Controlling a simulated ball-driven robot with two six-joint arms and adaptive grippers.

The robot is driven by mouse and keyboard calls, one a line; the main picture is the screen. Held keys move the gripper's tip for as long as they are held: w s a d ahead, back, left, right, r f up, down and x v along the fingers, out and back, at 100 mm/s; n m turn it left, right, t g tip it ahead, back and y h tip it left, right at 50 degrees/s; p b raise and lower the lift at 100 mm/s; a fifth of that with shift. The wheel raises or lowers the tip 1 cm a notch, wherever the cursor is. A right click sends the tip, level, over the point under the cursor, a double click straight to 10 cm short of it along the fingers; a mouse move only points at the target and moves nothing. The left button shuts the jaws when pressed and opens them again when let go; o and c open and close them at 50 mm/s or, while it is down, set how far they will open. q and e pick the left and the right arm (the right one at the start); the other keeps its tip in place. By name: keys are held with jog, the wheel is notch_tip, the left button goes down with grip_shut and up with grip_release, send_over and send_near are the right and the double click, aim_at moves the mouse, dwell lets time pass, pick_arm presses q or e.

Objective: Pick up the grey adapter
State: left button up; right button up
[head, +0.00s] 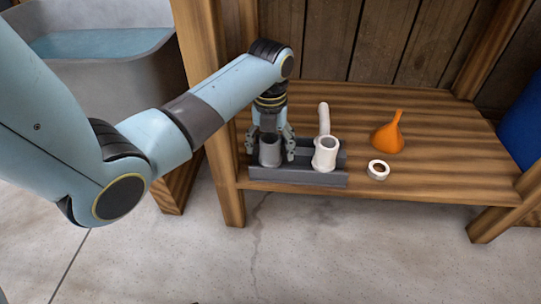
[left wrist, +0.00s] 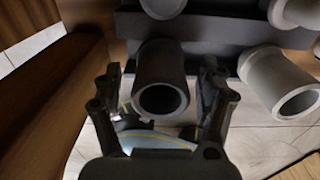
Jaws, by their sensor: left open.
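The grey adapter (head: 269,156) is a short tube standing upright at the left end of a dark grey rack (head: 300,177) on the wooden shelf. My left gripper (head: 270,146) is open, with one finger on each side of the adapter. In the left wrist view the adapter (left wrist: 160,72) shows its round open mouth between the two fingers of the left gripper (left wrist: 162,92). A small gap shows on each side, though I cannot tell whether either finger touches it. My right gripper is in neither view.
A white pipe fitting (head: 326,156) stands in the rack just right of the adapter. A white ring (head: 378,170) and an orange funnel (head: 388,137) sit farther right on the shelf (head: 440,158). A wooden post (head: 213,110) is close on the left.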

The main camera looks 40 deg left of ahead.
pick_arm(q)
jog(key=shift+c, duration=0.3)
jog(key=c, duration=1.3)
jog(key=shift+o, duration=0.2)
jog(key=shift+r, duration=0.15)
